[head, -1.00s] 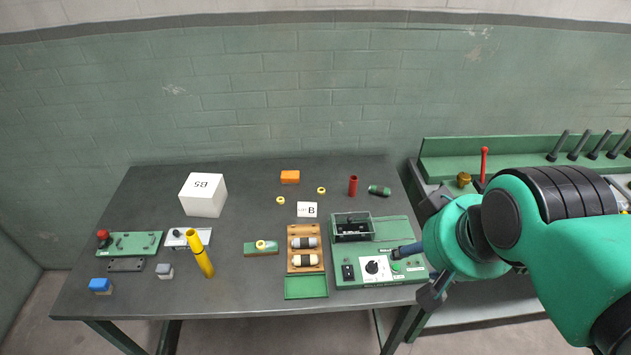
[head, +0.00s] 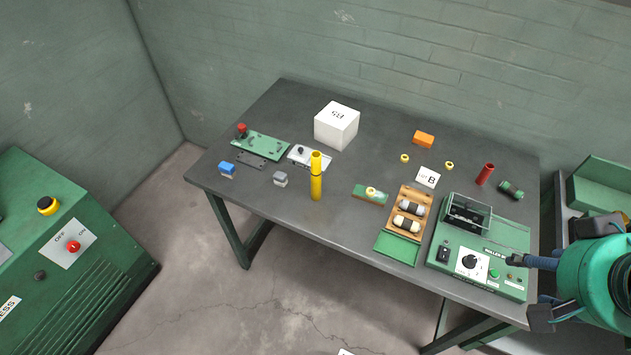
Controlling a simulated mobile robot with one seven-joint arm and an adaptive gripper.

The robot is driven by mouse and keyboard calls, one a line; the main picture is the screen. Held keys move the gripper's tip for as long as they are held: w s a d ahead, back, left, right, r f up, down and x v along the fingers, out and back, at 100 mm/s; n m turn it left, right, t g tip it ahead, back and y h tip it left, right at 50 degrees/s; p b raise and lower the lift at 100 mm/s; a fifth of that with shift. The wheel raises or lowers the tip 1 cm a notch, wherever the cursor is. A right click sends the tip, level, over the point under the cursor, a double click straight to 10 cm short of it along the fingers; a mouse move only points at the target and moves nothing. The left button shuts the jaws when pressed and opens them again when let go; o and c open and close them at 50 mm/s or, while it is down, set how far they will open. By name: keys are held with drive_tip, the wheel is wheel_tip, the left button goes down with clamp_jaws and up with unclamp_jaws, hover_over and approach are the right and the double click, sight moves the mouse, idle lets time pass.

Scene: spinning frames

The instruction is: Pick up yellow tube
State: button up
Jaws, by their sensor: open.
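The yellow tube (head: 316,178) stands upright near the front edge of the dark table (head: 290,232), left of its middle. Its top end is open. My gripper (head: 528,288) is at the right end of the table, by the green roller machine, far to the right of the tube. Its fingers are apart and I see nothing between them. My arm runs out of view at the right.
A grey block (head: 280,179) and a silver box (head: 309,157) stand close left of the tube. A white cube (head: 337,126) is behind it. A wooden tray (head: 411,212) and the roller machine (head: 478,248) lie to the right. A green cabinet (head: 75,235) stands at far left.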

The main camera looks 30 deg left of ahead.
drive_tip(key=shift+c, duration=1.2)
drive_tip(key=w+a+r+g+p, duration=0.2)
drive_tip(key=w+a+r+p, duration=0.15)
drive_tip(key=w+a, duration=0.75)
drive_tip(key=g+p, duration=0.4)
drive_tip(key=p, duration=0.2)
hover_over(317, 155)
wheel_tip(317, 155, down, 18)
drive_tip(key=shift+w+d+r, duration=0.1)
drive_tip(key=shift+w+d, duration=0.05)
drive_tip(key=shift+a+m, duration=0.2)
drive_tip(key=shift+m, duration=0.1)
